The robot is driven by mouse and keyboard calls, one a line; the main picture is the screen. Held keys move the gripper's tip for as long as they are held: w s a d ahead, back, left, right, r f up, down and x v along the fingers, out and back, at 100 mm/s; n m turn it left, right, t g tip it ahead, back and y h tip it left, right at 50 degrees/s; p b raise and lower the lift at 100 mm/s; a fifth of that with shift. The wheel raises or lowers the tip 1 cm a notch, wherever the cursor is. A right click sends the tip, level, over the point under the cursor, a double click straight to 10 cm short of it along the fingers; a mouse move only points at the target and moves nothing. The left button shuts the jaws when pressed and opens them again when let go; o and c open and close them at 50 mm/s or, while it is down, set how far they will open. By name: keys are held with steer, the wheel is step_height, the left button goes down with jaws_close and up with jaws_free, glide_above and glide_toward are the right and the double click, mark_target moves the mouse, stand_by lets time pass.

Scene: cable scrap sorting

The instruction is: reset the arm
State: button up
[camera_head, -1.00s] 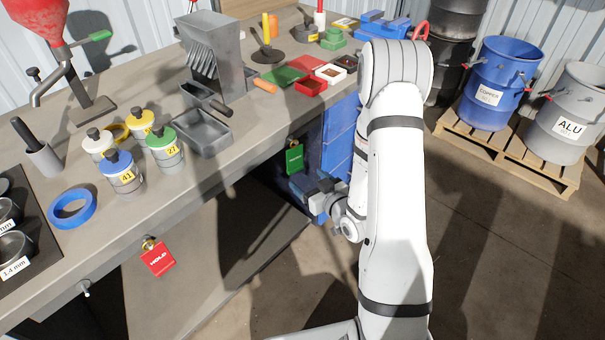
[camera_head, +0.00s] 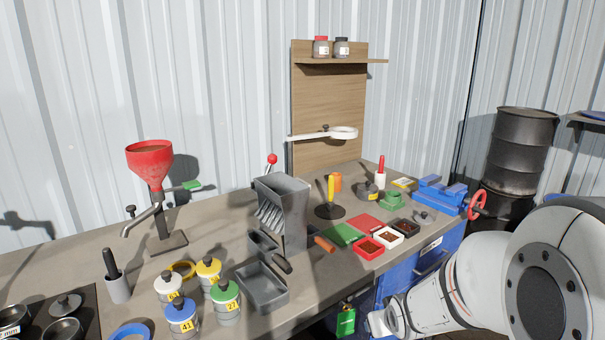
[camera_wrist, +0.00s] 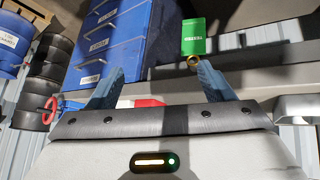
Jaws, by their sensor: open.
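My gripper (camera_wrist: 158,88) is open in the wrist view, with two blue-grey fingers wide apart and nothing between them. A blue drawer cabinet (camera_wrist: 112,42) and a green tag (camera_wrist: 194,36) on a brass-coloured lock show beyond the fingers. In the head view my white arm fills the lower right corner, beside the blue cabinet under the bench. The gripper's fingers cannot be made out there.
The workbench (camera_head: 216,248) holds a red funnel (camera_head: 149,160), a grey chute (camera_head: 283,215), lidded jars (camera_head: 227,303), small trays (camera_head: 369,249) and a blue vise (camera_head: 440,195). A green tag (camera_head: 346,320) hangs at its front. Dark drums (camera_head: 520,150) stand at the right.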

steer(key=s+a+r+m+g+p, duration=0.1)
steer(key=s+a+r+g, duration=0.1)
steer(key=s+r, duration=0.4)
steer(key=s+a+r+m+g+p, duration=0.1)
steer(key=s+a+r+g+p, duration=0.1)
steer(key=s+r, duration=0.4)
steer(key=s+g, duration=0.1)
steer(key=s, duration=0.4)
steer(key=shift+s+r+y+p, duration=0.15)
steer(key=shift+r+y+p, duration=0.15)
stand_by(0.8)
